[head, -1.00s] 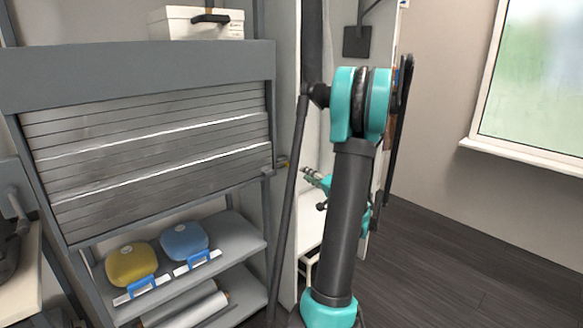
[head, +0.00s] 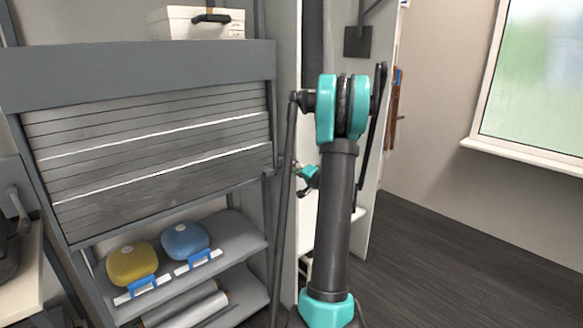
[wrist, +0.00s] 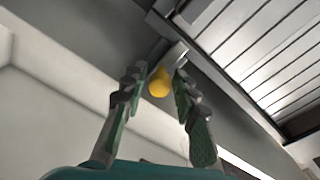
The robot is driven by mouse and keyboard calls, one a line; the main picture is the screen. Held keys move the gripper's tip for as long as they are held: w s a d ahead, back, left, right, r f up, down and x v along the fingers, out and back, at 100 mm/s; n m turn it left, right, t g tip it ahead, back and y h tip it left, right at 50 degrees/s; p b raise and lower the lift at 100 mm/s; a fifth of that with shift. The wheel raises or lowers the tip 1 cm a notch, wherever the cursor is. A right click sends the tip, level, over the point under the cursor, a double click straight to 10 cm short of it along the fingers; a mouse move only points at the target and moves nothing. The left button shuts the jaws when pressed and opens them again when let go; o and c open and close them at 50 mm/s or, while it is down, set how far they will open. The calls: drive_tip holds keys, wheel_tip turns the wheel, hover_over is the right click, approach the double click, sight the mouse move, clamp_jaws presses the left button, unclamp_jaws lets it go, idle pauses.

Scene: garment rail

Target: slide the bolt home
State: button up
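The bolt's yellow knob (wrist: 159,83) shows in the wrist view, beside a pale metal piece (wrist: 173,56) at the edge of the slatted shutter. My gripper (wrist: 158,78) is open, with one finger on each side of the knob in the picture. Gaps show between the knob and the fingers, and I cannot tell whether the knob is fully between the tips or just beyond them. In the head view my gripper (head: 304,174) is partly hidden behind my arm, right of the shutter (head: 150,150). The knob is hidden there by my arm.
The shutter's grey frame (head: 140,70) carries a white box (head: 197,23) on top. Below, a shelf (head: 235,235) holds a yellow container (head: 131,264) and a blue container (head: 185,241). A pale upright panel stands close behind my arm. Open floor (head: 430,260) lies to the right.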

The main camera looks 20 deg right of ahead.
clamp_jaws()
drive_tip(key=shift+a, duration=0.1)
drive_tip(key=a, duration=0.1)
drive_tip(key=s+a, duration=0.1)
drive_tip(key=a, duration=0.2)
drive_tip(key=shift+s+a, duration=0.25)
drive_tip(key=shift+s, duration=0.15)
drive_tip(key=shift+o, duration=0.3)
unclamp_jaws()
